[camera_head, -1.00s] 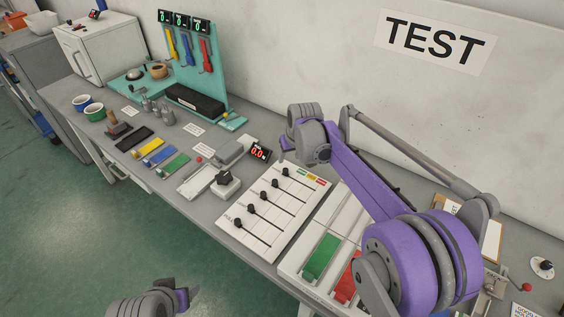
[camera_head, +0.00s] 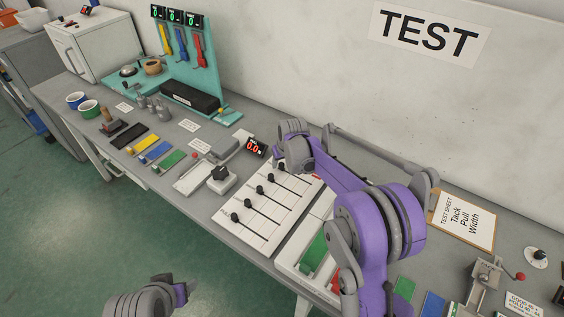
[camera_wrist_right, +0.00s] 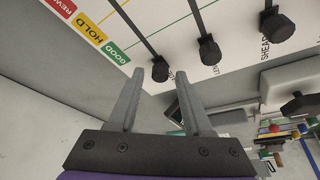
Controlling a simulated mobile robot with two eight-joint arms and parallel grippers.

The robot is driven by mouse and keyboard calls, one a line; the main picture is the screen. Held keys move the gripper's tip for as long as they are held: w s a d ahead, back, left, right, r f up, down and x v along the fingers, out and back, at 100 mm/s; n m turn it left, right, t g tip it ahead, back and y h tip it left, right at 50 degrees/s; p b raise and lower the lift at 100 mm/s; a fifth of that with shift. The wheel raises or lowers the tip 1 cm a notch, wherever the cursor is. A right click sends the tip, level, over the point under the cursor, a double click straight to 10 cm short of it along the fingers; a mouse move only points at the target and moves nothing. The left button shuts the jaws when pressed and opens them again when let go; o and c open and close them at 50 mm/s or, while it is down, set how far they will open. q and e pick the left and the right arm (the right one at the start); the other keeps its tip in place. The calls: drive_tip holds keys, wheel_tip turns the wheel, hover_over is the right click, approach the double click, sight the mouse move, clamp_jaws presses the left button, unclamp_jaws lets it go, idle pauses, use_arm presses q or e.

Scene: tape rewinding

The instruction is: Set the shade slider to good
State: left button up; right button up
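The white slider panel (camera_head: 262,228) lies on the bench with several black-knobbed sliders, knobs near its far-left side. My right gripper (camera_wrist_right: 160,80) is open and empty over the panel's edge. In the right wrist view, the knob of the end slider (camera_wrist_right: 161,75) shows between its fingertips; I cannot tell whether it sits within their depth. The green GOOD label (camera_wrist_right: 115,52) lies beside that slider, with yellow HOLD and a red label further on. No readable label marks the shade slider. In the head view my right arm hides its fingertips. My left gripper (camera_head: 180,290) is low at the left, fingers unclear.
A red-digit display (camera_head: 256,146) and a small grey box stand just beyond the panel. A white block with a black knob (camera_head: 221,178) sits left of it. A tray with green and red pieces (camera_head: 314,250) lies right. A clipboard (camera_head: 464,218) is further right.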

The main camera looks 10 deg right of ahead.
clamp_jaws()
idle(1.2)
